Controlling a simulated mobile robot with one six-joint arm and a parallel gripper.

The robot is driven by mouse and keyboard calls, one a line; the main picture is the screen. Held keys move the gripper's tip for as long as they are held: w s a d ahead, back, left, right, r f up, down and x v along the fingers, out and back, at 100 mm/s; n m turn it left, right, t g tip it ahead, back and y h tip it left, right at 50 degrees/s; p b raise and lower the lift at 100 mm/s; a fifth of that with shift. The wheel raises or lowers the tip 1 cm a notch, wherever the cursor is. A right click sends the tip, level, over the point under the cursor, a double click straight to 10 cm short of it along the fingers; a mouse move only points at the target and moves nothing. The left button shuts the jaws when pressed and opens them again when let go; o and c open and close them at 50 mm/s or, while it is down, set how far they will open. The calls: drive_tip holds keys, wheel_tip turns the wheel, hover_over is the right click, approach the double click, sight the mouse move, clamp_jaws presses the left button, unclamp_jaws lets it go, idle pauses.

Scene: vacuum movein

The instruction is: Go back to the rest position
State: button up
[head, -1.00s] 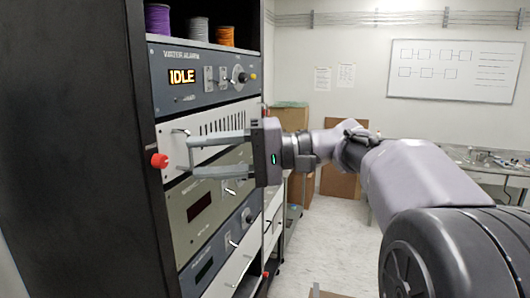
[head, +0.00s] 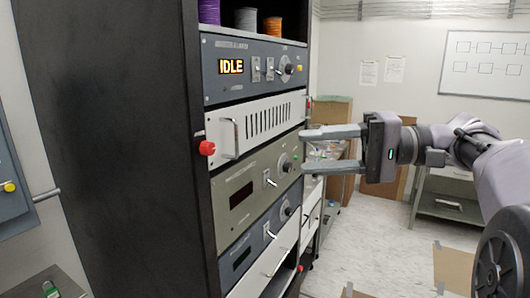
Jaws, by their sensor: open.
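My gripper (head: 318,151) is in the right half of the head view, its two parallel fingers pointing left and spread apart with nothing between them. The fingertips show in front of the right edge of the equipment rack (head: 130,150); whether they touch it cannot be told. The rack holds a top panel (head: 255,70) with a lit "IDLE" display, and a white vented panel (head: 265,118) with a handle and a red knob (head: 207,148) at its left. My arm reaches in from the right edge.
Spools, purple, grey and orange (head: 272,26), stand on the rack's top shelf. Cardboard boxes (head: 331,112) stand behind my gripper. A grey bench (head: 447,200) is at the back right. At far left are a wall box (head: 12,185) and a green item (head: 52,287). Some floor (head: 375,240) is clear.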

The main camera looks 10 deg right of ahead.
drive_tip(key=s+a+f+m+g+h+b, duration=0.1)
drive_tip(key=s+a+f+h+b, duration=0.3)
drive_tip(key=f, duration=0.5)
drive_tip(key=s+a+f+m+h+b, duration=0.1)
drive_tip(key=s+a+f+h+b, duration=0.3)
drive_tip(key=f, duration=0.6)
drive_tip(key=s+a+f+m+g+h+b, duration=0.1)
drive_tip(key=s+a+f+h, duration=0.1)
drive_tip(key=s+f, duration=0.55)
drive_tip(key=s+d+f+t+h+b, duration=0.1)
drive_tip(key=f+h, duration=0.1)
drive_tip(key=f, duration=0.4)
drive_tip(key=s+d+f+t+h+b, duration=0.2)
drive_tip(key=f, duration=0.5)
drive_tip(key=shift+s+d+f, duration=0.25)
drive_tip(key=shift+s+f, duration=0.05)
